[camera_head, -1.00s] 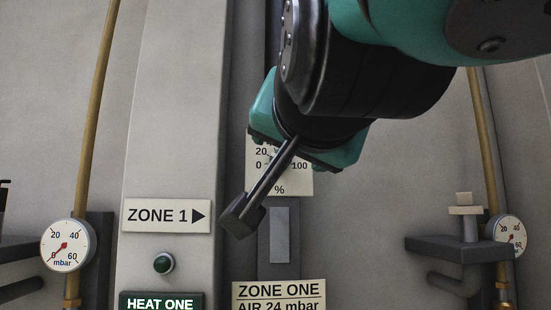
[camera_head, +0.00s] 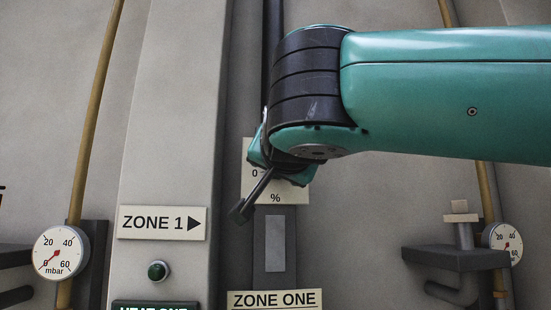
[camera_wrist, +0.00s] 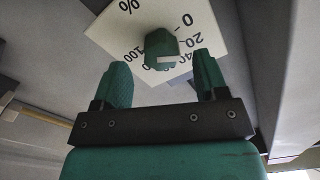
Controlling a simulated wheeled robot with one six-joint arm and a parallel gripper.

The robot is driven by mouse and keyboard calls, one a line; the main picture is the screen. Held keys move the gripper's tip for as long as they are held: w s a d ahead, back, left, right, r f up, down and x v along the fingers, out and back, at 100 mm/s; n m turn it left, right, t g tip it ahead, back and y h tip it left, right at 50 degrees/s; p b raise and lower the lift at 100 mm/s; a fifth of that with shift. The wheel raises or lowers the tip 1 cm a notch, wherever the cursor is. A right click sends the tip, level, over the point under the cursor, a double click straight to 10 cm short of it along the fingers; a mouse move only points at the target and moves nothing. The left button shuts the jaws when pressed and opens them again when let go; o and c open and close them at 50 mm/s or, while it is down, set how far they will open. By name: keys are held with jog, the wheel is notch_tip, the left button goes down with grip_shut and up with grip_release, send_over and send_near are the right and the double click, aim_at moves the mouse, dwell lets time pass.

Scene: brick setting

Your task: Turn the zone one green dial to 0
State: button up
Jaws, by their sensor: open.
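The green dial (camera_wrist: 160,44) sits on a white percent scale plate (camera_wrist: 112,38) in the wrist view. The scale shows 0, 20, 40 and 100, with the figures between partly covered. A small white mark shows on the dial's near side, but I cannot tell its exact reading. My gripper (camera_wrist: 162,63) is open, its two green fingers on either side of the dial's near end, apart from it. In the head view the plate (camera_head: 292,198) shows below my wrist, with 0 and % visible; the dial is hidden there.
A ZONE 1 sign (camera_head: 162,223) and a green button (camera_head: 159,271) are on the pillar at left. A ZONE ONE label (camera_head: 274,300) is below the plate. Gauges (camera_head: 60,252) and a bracket with a valve (camera_head: 460,255) stand at the sides.

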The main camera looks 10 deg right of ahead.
aim_at(277, 178)
jog(key=shift+w+p, duration=0.5)
jog(key=shift+w, duration=1.25)
jog(key=c, duration=0.9)
jog(key=shift+c, duration=0.2)
jog(key=shift+n, duration=0.3)
jog(key=n, duration=0.3)
jog(key=shift+b, duration=0.3)
jog(key=shift+d+n, duration=0.1)
jog(key=shift+n, duration=2)
